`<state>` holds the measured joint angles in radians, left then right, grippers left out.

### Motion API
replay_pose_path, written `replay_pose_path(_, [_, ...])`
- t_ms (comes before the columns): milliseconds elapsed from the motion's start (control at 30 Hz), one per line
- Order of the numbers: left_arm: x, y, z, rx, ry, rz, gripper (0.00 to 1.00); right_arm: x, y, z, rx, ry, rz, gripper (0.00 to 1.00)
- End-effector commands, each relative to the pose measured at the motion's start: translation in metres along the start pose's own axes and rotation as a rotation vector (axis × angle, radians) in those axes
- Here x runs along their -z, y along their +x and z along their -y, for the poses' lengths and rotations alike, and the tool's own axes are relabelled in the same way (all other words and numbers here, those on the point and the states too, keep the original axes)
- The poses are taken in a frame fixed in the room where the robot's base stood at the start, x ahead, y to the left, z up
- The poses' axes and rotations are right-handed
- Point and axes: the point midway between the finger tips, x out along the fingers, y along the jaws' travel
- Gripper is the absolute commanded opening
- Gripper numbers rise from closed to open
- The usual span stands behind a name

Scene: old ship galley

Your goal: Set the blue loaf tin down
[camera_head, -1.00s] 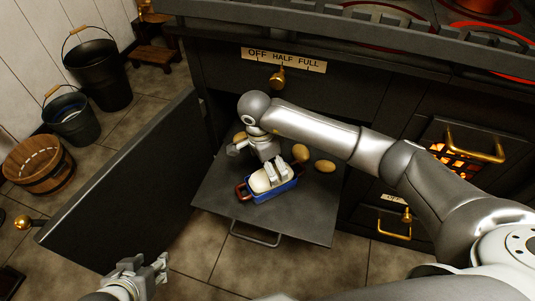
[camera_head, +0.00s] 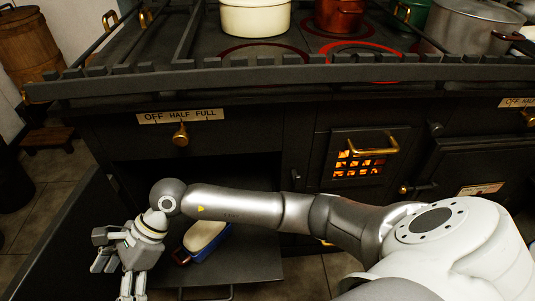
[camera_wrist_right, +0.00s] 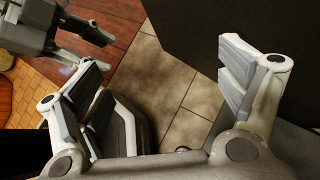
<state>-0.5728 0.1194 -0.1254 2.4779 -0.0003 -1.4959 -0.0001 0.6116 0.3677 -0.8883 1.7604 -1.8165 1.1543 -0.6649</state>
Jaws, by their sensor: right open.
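The blue loaf tin (camera_head: 213,250) rests on the flat dark shelf (camera_head: 255,263) in front of the stove, holding a pale loaf-shaped filling. A red end handle shows at its near left; my right arm hides its far part. My right gripper (camera_head: 113,276) is left of the tin, apart from it, open and empty. In the right wrist view its fingers (camera_wrist_right: 165,88) stand wide apart with only floor between them. My left gripper (camera_wrist_right: 88,42) shows at the top left of that view; its opening is unclear.
A dark upright door panel (camera_head: 62,240) stands left of the shelf. The stove top (camera_head: 190,40) carries a cream pot (camera_head: 255,17), a red pot (camera_head: 340,15) and a grey pot (camera_head: 476,25). Glowing coals show behind a grate (camera_head: 358,160).

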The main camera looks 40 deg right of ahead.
Motion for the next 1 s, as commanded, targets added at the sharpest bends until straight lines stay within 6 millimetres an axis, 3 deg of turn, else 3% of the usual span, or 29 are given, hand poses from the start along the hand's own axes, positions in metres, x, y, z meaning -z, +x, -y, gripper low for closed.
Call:
replay_pose_path(33, [0.000,0.000,0.000,0.000,0.000,0.000,0.40,-0.029,0.002,-0.010,-0.005,0.069,0.151,0.91])
replay_pose_path(100, [0.000,0.000,0.000,0.000,0.000,0.000,0.40,-0.067,-0.007,-0.016,-0.005,0.176,0.353,0.91])
replay_pose_path(200, [0.000,0.000,0.000,0.000,0.000,0.000,0.40,-0.113,-0.034,-0.016,-0.003,0.352,0.632,0.91])
replay_pose_path(300, [0.000,0.000,0.000,0.000,0.000,0.000,0.40,-0.140,-0.073,-0.004,0.004,0.552,0.897,0.91])
replay_pose_path(433, [0.000,0.000,0.000,0.000,0.000,0.000,0.40,-0.146,-0.130,0.020,0.017,0.845,1.218,0.91])
replay_pose_path(567, [0.000,0.000,0.000,0.000,0.000,0.000,0.40,-0.117,-0.182,0.049,0.042,1.165,1.509,0.91])
replay_pose_path(700, [0.000,0.000,0.000,-0.001,0.000,0.000,0.40,-0.052,-0.221,0.070,0.085,1.538,1.783,0.91])
replay_pose_path(833, [0.000,0.000,0.000,-0.001,0.000,0.000,0.40,0.026,-0.236,0.071,0.148,1.907,1.992,0.91])
replay_pose_path(933, [0.000,0.000,0.000,-0.001,0.000,0.000,0.40,0.088,-0.233,0.057,0.213,2.204,2.118,0.91])
replay_pose_path(967, [0.000,0.000,0.000,-0.001,0.000,0.000,0.40,0.106,-0.230,0.050,-0.239,-2.278,-2.135,0.91])
replay_pose_path(1000, [0.000,0.000,0.000,-0.001,0.000,0.000,0.40,0.130,-0.225,0.038,-0.253,-2.229,-2.015,0.91])
